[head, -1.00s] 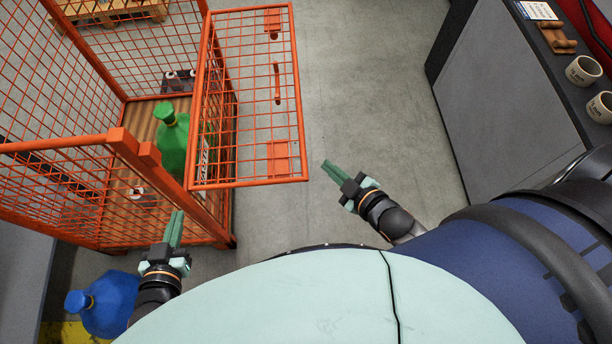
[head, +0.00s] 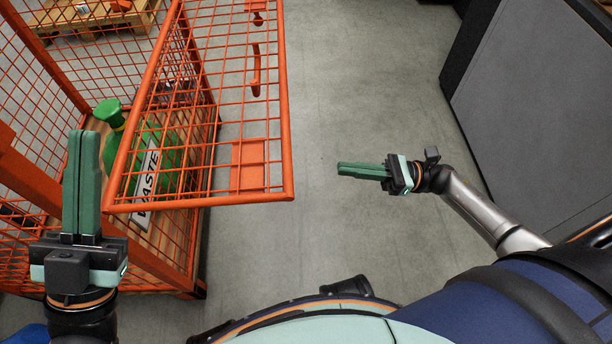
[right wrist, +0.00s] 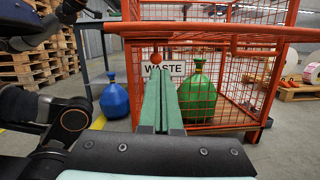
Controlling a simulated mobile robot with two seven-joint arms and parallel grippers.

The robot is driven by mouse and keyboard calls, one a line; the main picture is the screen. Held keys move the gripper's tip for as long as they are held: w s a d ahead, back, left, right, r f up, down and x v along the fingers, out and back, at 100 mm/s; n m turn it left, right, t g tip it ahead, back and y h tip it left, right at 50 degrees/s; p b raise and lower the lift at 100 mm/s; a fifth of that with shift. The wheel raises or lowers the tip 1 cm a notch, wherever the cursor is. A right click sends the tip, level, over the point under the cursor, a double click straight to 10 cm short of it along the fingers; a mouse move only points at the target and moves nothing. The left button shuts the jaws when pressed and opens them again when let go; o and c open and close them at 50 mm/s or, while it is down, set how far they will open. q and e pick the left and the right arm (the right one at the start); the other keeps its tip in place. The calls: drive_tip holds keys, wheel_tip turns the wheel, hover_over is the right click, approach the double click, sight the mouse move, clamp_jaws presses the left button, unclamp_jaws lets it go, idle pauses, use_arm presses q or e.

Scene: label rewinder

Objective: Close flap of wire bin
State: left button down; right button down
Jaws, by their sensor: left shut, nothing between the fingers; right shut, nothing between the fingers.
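The orange wire bin (head: 192,286) stands at the left in the head view. Its mesh flap (head: 289,120) sticks out to the right of the bin, open, with orange plates and a handle on it. My left gripper (head: 84,135) is shut and empty, in front of the bin's left part. My right gripper (head: 340,169) is shut and empty, to the right of the flap and apart from it. In the right wrist view the right fingers (right wrist: 160,75) point toward the bin, with the flap's rail (right wrist: 220,32) above them.
A grey cabinet (head: 545,110) stands at the right. Wooden pallets (head: 75,20) lie at the back.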

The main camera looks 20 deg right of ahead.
use_arm(q)
drive_tip(key=shift+s+r+m+h+p, duration=0.3)
drive_tip(key=shift+s+r+m+h, duration=0.1)
drive_tip(key=shift+s+r+h, duration=0.15)
use_arm(e)
drive_tip(key=w+a+r+n+g, duration=0.1)
drive_tip(key=w+a+r, duration=0.1)
drive_tip(key=a+r, duration=0.3)
drive_tip(key=shift+a+n, duration=0.4)
drive_tip(key=shift+a, duration=1.55)
use_arm(q)
drive_tip(key=shift+w+r, duration=0.1)
use_arm(e)
drive_tip(key=shift+w+r, duration=0.15)
